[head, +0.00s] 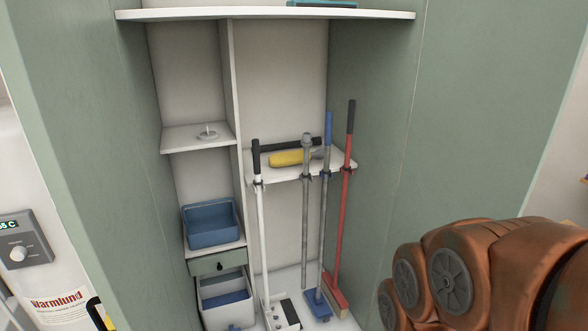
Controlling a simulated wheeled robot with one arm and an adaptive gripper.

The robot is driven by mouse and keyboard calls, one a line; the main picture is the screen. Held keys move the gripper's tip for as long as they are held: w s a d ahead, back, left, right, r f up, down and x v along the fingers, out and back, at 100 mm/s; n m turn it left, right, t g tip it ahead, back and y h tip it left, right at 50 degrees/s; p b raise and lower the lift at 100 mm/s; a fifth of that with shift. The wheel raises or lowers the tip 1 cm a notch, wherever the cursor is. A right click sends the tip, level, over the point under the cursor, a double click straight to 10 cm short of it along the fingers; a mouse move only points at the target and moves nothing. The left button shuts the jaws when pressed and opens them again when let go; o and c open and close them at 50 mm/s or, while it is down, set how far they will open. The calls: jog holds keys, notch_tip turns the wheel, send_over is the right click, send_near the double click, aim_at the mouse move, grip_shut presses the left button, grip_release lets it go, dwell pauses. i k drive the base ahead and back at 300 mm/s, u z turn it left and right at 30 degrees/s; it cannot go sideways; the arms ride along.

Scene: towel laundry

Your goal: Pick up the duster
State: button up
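A yellow rounded object (287,159), which looks like the duster, lies on a white shelf (279,174) inside the open cabinet. A dark bar (292,146) lies just behind and above it; I cannot tell whether the two are joined. Upright poles in front of the shelf partly cover the right end of the yellow object. My copper-coloured arm fills the lower right of the head view, apart from the cabinet's contents. My gripper is not in view.
A white-handled tool (262,230), a grey pole (306,220), a blue-handled brush (323,220) and a red-handled broom (342,220) stand upright along the shelf front. A blue bin (211,236) sits left of the divider (233,100). A grey control panel (19,240) is at far left.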

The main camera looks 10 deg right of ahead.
aim_at(288, 158)
jog(key=z, duration=0.25)
jog(key=i, duration=1.05)
jog(key=u, duration=0.6)
